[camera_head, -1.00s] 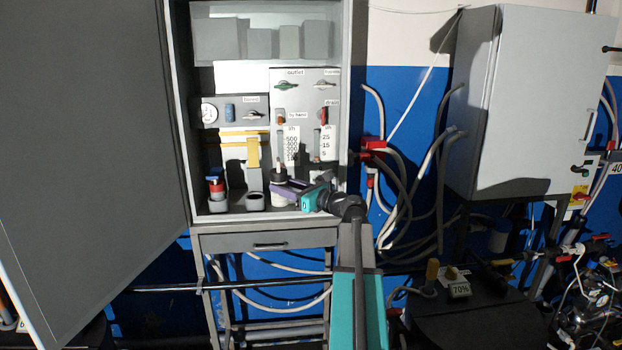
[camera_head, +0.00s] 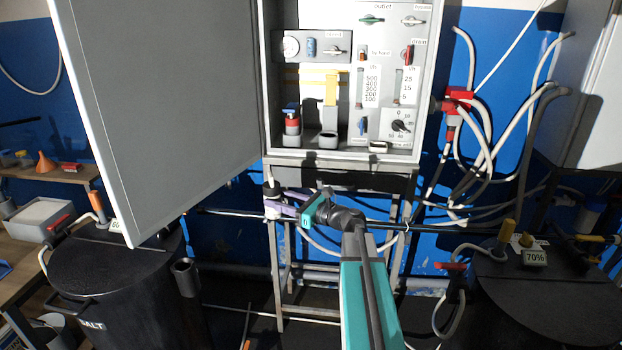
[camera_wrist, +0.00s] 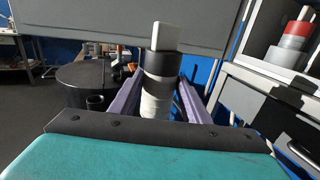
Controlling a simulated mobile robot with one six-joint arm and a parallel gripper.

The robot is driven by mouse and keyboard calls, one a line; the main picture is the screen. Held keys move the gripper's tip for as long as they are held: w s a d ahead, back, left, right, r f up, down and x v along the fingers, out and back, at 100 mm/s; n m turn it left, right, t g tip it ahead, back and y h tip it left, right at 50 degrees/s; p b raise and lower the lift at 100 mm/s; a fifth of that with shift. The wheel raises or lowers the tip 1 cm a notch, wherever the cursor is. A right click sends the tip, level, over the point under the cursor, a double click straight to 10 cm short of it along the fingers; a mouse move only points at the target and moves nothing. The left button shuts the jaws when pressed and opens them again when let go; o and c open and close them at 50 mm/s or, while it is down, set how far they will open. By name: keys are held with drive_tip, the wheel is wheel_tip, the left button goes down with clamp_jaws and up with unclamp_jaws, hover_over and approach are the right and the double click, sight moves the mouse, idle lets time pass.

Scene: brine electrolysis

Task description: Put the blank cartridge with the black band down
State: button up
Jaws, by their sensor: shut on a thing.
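My gripper (camera_head: 272,204), with purple fingers, is shut on the blank cartridge (camera_head: 270,187), a white cylinder with a black band and a pale block on top. In the head view it is below and in front of the cabinet's (camera_head: 345,160) lower edge. In the wrist view the cartridge (camera_wrist: 158,88) stands roughly upright between both fingers, clear of any surface that I can see; its lower end is hidden by my gripper. An open, empty-looking round holder (camera_head: 328,141) stands on the cabinet floor, right of a red-banded cartridge (camera_head: 292,124) in another holder.
The large grey cabinet door (camera_head: 160,110) hangs open at the left. A dark drum (camera_head: 110,285) with a small cup (camera_head: 186,277) on its side stands at lower left. Another dark drum (camera_head: 545,300) is at lower right, with hoses (camera_head: 490,150) beside the cabinet.

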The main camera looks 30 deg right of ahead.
drive_tip(key=s+a+f+n+g+y+b, duration=0.1)
drive_tip(key=s+a+f+y, duration=0.1)
drive_tip(key=a, duration=0.5)
drive_tip(key=s+a+f+n+g+y+b, duration=0.2)
drive_tip(key=s+a+f, duration=0.1)
drive_tip(key=a+f, duration=0.4)
drive_tip(key=s+a+f+n+g+y+b, duration=0.1)
drive_tip(key=s+a+f+n+g+y, duration=0.1)
drive_tip(key=a, duration=0.7)
drive_tip(key=shift+s+f, duration=0.85)
drive_tip(key=shift+f, duration=0.3)
drive_tip(key=shift+a, duration=0.1)
